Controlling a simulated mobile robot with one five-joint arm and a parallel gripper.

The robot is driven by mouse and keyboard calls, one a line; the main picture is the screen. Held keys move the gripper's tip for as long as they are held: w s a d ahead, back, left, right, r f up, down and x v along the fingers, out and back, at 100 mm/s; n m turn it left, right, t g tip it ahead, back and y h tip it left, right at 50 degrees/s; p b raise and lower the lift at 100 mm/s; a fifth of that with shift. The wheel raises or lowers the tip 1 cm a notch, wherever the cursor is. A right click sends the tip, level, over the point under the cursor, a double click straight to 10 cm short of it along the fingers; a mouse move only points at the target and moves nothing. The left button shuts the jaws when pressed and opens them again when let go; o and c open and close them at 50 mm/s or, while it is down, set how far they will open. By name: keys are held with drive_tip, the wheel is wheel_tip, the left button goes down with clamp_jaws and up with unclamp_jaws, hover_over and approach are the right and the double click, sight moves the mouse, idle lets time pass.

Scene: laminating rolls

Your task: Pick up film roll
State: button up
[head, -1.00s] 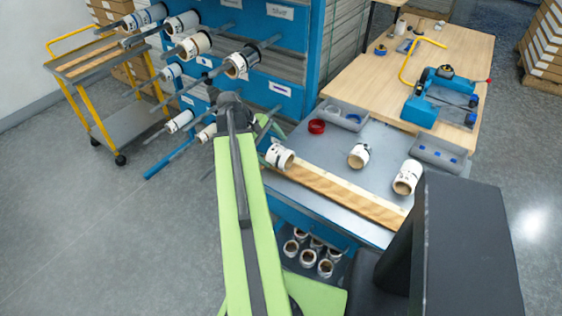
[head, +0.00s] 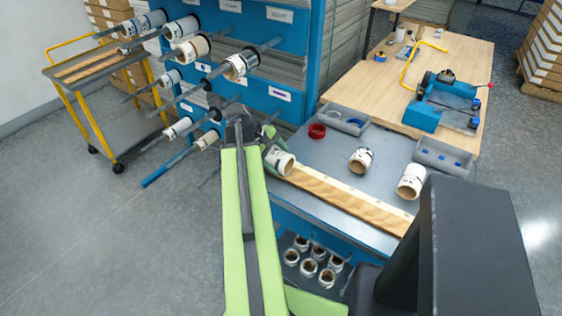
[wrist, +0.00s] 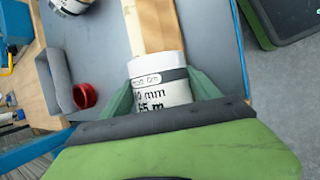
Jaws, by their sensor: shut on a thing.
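A white film roll with a dark band and printed lettering (wrist: 160,88) lies between the two green fingers of my gripper (wrist: 158,100) in the wrist view. The fingers press on its left and right sides, so my gripper is shut on it. In the head view the same film roll (head: 281,161) shows at the end of my arm, at the left end of the wooden strip, with its open core facing the camera. My arm hides part of the gripper there.
A wooden strip (head: 350,200) runs along the table's front edge. A red ring (head: 317,131) and grey trays (head: 348,119) (head: 443,157) lie toward the back. A blue rack (head: 262,60) with rolls on rods stands left. Several rolls (head: 309,267) sit on a lower shelf.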

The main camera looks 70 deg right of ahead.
drive_tip(key=c, duration=0.5)
